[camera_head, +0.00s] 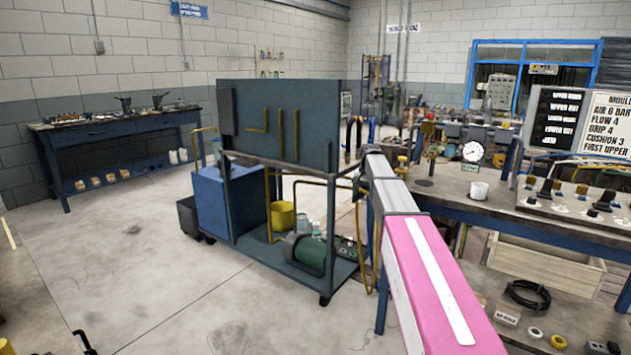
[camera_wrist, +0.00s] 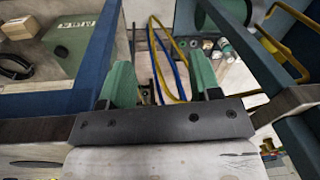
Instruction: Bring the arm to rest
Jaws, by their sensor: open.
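My arm (camera_head: 425,270), pink with a white stripe and a grey forward section, reaches from the lower right up to the middle of the head view. Its far end is beside the right edge of the dark wheeled cart (camera_head: 290,110). The jaws cannot be made out in the head view. In the wrist view my gripper (camera_wrist: 167,85) shows a dark crossbar and two green fingers set apart. Nothing is held between them. Yellow and blue hoses (camera_wrist: 166,60) show beyond the gap, and I cannot tell how far off they are.
A workbench (camera_head: 505,207) with a pressure gauge (camera_head: 473,152) and a white cup (camera_head: 480,190) stands right of my arm. The cart carries a green motor (camera_head: 308,252) and a yellow bucket (camera_head: 283,216). A blue table (camera_head: 120,130) stands at the left wall.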

